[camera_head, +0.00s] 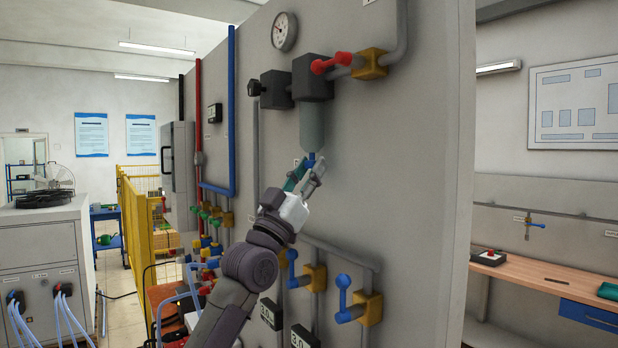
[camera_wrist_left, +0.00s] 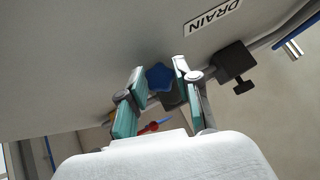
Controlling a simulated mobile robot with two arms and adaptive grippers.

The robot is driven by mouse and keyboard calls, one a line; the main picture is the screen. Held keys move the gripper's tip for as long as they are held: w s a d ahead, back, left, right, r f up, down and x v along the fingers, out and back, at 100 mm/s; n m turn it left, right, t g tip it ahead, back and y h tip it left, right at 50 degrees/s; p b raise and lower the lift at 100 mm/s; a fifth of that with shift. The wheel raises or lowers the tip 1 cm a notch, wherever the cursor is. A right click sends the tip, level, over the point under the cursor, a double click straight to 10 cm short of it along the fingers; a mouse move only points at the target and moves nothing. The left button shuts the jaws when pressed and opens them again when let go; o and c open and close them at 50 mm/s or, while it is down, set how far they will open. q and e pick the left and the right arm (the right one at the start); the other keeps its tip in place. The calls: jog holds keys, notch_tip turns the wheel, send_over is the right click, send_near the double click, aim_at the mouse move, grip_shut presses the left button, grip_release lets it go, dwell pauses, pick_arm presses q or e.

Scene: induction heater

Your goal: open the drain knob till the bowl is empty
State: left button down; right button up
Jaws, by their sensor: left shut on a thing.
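The bowl (camera_head: 311,126) is a grey cylinder hanging under a dark block on the grey panel. The blue drain knob (camera_head: 311,158) is at its lower end. My left gripper (camera_head: 306,174) reaches up from below and is shut on the knob. In the left wrist view the star-shaped blue knob (camera_wrist_left: 160,77) sits between the two teal-padded fingers (camera_wrist_left: 158,88). A DRAIN label (camera_wrist_left: 213,16) is on the panel beside it. I cannot make out any liquid level in the bowl. My right gripper is not in view.
A red-handled valve (camera_head: 333,63) and a pressure gauge (camera_head: 284,32) are above the bowl. A black knob (camera_head: 256,88) sticks out at left. Blue-handled valves (camera_head: 343,298) are low on the panel. The panel around the bowl is mostly bare.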

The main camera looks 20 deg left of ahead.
pick_arm(q)
jog(key=n+t+y, duration=0.1)
jog(key=y, duration=0.1)
jog(key=shift+d+y, duration=0.1)
jog(key=shift+y, duration=0.3)
jog(key=shift+n+y+p, duration=0.35)
jog(key=shift+n+y, duration=0.05)
jog(key=shift+y, duration=0.2)
jog(key=c, duration=0.8)
grip_release()
jog(key=shift+s+f, duration=0.15)
jog(key=s+a, duration=0.3)
jog(key=s, duration=0.9)
jog(key=shift+a+f, duration=0.2)
jog(key=shift+f, duration=0.05)
jog(key=shift+s, duration=0.1)
